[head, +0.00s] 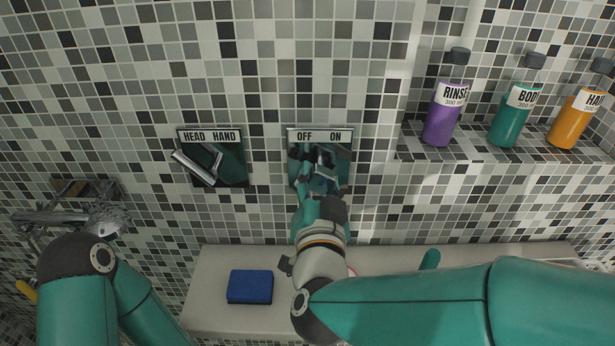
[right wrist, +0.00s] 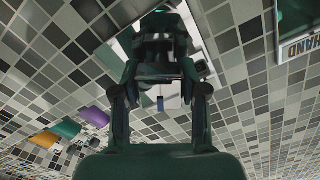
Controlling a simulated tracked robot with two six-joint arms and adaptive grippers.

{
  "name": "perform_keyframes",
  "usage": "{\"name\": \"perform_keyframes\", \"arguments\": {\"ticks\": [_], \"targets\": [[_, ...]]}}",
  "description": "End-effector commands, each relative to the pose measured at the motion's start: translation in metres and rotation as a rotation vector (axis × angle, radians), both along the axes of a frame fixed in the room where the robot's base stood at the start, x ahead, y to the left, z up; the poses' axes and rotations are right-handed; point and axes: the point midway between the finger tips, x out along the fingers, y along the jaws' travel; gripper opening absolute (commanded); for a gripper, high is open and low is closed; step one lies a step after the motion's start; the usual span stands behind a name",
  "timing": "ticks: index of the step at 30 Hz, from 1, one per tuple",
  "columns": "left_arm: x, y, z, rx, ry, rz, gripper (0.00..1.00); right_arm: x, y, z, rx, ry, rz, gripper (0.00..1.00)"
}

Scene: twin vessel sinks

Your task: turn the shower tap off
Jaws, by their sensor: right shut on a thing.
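The shower tap is on a shiny wall plate (head: 335,146) labelled OFF and ON, in the upper middle of the head view. Its metal lever (head: 326,160) is partly hidden by my right gripper (head: 313,182), so I cannot tell exactly which way it points. My right gripper is at the plate and shut on the lever. The right wrist view shows its two fingers (right wrist: 160,95) close to the reflective plate, with dark reflections in it. My left arm is at the lower left; its gripper is not in view.
Left of the tap is a HEAD/HAND plate (head: 232,170) with its own lever (head: 194,168). A shower head (head: 108,220) hangs at the left. Purple (head: 443,120), teal (head: 511,125) and orange (head: 570,126) bottles stand on a tiled shelf (head: 440,153). A blue sponge (head: 250,287) lies on the pale ledge (head: 215,268).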

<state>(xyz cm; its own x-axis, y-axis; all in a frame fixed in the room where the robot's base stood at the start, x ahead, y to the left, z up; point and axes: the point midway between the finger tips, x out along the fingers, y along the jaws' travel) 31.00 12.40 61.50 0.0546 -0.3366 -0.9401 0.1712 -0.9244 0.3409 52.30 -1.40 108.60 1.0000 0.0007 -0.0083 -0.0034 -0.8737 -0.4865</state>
Motion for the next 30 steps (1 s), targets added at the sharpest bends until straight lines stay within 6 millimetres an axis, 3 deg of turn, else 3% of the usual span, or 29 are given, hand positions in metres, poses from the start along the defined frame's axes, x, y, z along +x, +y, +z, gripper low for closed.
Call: {"name": "perform_keyframes", "arguments": {"ticks": [1, 15, 30], "targets": [[0.000, 0.000, 0.004, 0.000, 0.000, 0.000, 0.43, 0.001, -0.004, 0.007, -0.039, -0.013, -0.014, 0.08], [0.000, 0.000, 0.018, 0.000, 0.000, 0.000, 0.43, 0.002, -0.003, 0.009, -0.408, -0.016, -0.010, 0.08], [0.000, 0.000, 0.021, 0.000, 0.000, 0.000, 0.43, 0.001, -0.001, 0.008, -0.523, -0.017, -0.007, 0.08]]}}
